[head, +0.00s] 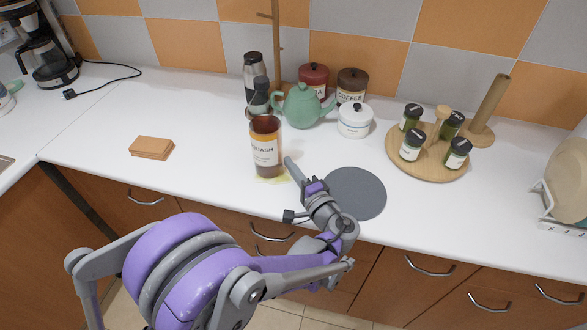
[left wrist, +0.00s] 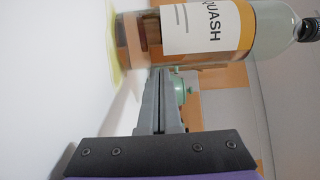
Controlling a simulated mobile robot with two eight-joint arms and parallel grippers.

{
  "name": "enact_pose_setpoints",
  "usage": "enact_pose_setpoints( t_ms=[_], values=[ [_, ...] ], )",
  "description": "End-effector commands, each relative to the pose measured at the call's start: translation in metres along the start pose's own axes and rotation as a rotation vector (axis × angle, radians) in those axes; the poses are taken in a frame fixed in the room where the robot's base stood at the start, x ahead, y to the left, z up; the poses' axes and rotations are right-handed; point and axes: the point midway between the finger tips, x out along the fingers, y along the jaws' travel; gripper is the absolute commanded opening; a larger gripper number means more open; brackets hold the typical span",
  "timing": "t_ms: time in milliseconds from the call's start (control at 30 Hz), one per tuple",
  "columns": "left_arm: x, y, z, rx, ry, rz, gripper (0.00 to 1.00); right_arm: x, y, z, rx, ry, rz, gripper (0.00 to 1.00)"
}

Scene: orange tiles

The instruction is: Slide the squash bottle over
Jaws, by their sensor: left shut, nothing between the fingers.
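The squash bottle (head: 266,155), brown with a white and orange label, stands upright near the counter's front. A pale yellow patch (head: 271,180) shows at its base. In the left wrist view the bottle (left wrist: 205,28) appears sideways across the top. My left gripper (head: 289,163) is shut and empty, just right of the bottle and low over the counter. Its fingers (left wrist: 158,85) point toward the bottle's side in the left wrist view; I cannot tell whether they touch it. A flat grey disc (head: 358,194) lies on the counter to the right, partly behind my arm. My right gripper is not in view.
A wooden tray (head: 398,157) with spice jars is at right.

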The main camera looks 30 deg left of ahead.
Motion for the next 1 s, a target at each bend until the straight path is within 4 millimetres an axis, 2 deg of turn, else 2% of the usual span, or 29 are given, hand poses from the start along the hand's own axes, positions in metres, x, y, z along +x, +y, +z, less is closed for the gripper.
enact_pose_setpoints(
  t_ms=[167,267,700,833,1000],
  values=[
    [0.001,0.0,0.002,0.0,-0.001,0.0,0.0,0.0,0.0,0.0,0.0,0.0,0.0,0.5],
    [0.011,0.0,0.012,0.0,-0.005,-0.001,0.0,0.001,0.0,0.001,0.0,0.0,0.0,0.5],
    [0.096,0.0,0.099,0.001,-0.008,-0.002,0.0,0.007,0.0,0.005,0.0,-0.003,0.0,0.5],
    [0.111,0.0,0.113,0.001,-0.005,-0.001,0.0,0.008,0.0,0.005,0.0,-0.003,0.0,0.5],
    [0.116,0.0,0.117,0.0,-0.002,0.0,0.0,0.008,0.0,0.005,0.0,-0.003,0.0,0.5]
  ],
)
